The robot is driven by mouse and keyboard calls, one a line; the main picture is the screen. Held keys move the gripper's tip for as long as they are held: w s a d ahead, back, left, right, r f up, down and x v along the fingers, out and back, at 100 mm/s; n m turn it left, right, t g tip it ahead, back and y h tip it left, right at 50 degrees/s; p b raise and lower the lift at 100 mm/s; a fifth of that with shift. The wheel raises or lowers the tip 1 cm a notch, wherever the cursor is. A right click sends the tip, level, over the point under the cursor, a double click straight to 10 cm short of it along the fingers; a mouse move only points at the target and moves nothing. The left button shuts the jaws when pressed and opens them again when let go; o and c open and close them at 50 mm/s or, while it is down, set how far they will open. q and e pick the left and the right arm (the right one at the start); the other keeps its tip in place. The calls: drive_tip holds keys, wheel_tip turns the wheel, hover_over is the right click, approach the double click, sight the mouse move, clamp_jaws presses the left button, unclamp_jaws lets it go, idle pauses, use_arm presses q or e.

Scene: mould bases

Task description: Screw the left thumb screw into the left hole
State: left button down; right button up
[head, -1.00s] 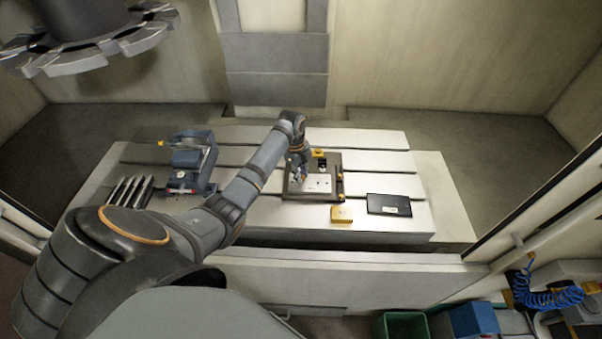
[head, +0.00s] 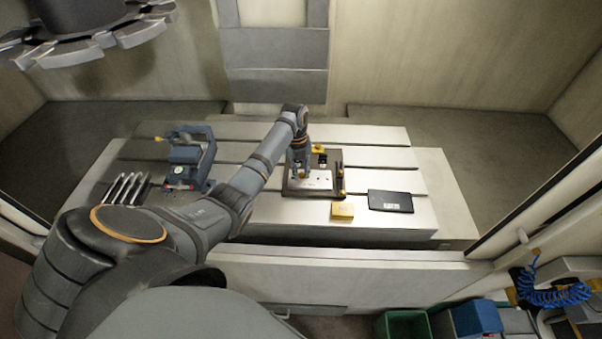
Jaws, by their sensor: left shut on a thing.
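My left gripper (head: 300,174) points down over the left part of a mould base (head: 313,192), a dark plate with a light, holed insert (head: 319,180). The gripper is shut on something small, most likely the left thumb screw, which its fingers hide. The left hole is hidden beneath the fingers, so I cannot tell whether the screw is in it. Several small dark holes show on the insert to the right of the gripper. My right gripper is not in view.
A blue vise (head: 187,165) and several metal rods (head: 126,189) stand at the left. A toolholder disc (head: 85,45) hangs at upper left.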

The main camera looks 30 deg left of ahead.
use_arm(q)
drive_tip(key=shift+f, duration=0.1)
drive_tip(key=m, duration=0.3)
idle(0.3)
drive_tip(key=shift+m, duration=0.5)
drive_tip(key=shift+f+m+g+b, duration=0.3)
drive_tip(key=shift+m+b, duration=0.25)
drive_tip(key=shift+m, duration=0.15)
drive_tip(key=shift+f+b, duration=0.1)
drive_tip(key=shift+b, duration=1.1)
drive_tip(key=shift+r+m+b, duration=0.2)
drive_tip(key=shift+m+b, duration=0.2)
drive_tip(key=shift+b, duration=0.05)
drive_tip(key=shift+d+r, duration=0.1)
drive_tip(key=shift+r, duration=0.05)
